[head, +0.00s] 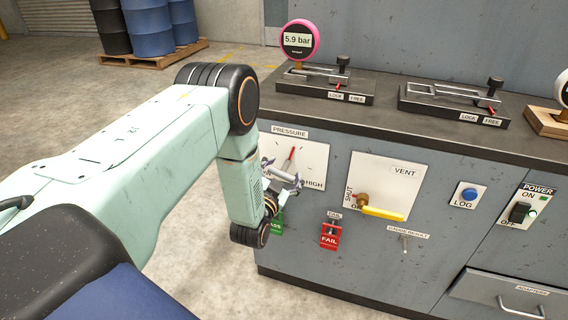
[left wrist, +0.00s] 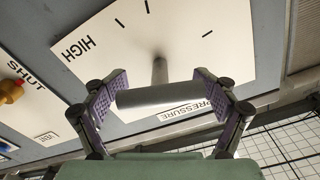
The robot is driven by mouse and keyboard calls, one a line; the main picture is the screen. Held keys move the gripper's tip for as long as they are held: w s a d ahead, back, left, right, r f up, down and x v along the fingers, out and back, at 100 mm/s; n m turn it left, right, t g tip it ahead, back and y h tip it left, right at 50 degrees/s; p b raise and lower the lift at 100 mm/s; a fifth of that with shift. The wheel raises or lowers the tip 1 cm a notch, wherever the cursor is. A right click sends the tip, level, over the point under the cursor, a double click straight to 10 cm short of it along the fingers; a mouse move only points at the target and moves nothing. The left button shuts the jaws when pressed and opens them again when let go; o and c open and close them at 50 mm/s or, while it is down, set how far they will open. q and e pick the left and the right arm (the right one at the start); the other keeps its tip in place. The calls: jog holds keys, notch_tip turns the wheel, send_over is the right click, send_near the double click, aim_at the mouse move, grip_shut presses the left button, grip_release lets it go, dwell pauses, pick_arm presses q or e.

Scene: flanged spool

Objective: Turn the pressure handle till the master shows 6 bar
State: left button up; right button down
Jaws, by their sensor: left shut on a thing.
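The master gauge (head: 299,41) has a pink rim and reads 5.9 bar, on top of the bench. The white PRESSURE plate (head: 313,160) on the bench front has a red pointer (head: 291,156) and a HIGH mark; the plate also fills the top of the left wrist view (left wrist: 190,35). The pressure handle is a grey bar on a stem (left wrist: 158,98). My left gripper (head: 284,180) is at the plate, shut on the bar, with purple pads at its two ends. My arm hides part of the plate in the head view. My right gripper is not in view.
Right of the pressure plate is the VENT plate (head: 398,172) with a yellow lever (head: 383,213). Below hang a red FAIL tag (head: 329,236) and a partly hidden green tag (head: 276,225). Two lock slides (head: 325,85) stand on the bench top. Blue drums (head: 148,28) are far behind.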

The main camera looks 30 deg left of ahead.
pick_arm(q)
jog(key=shift+m+p, duration=0.75)
jog(key=shift+m, duration=0.65)
jog(key=o, duration=1.1)
jog(key=shift+c, duration=0.2)
jog(key=shift+s, duration=0.1)
jog(key=v, duration=1.1)
jog(key=shift+s, duration=0.4)
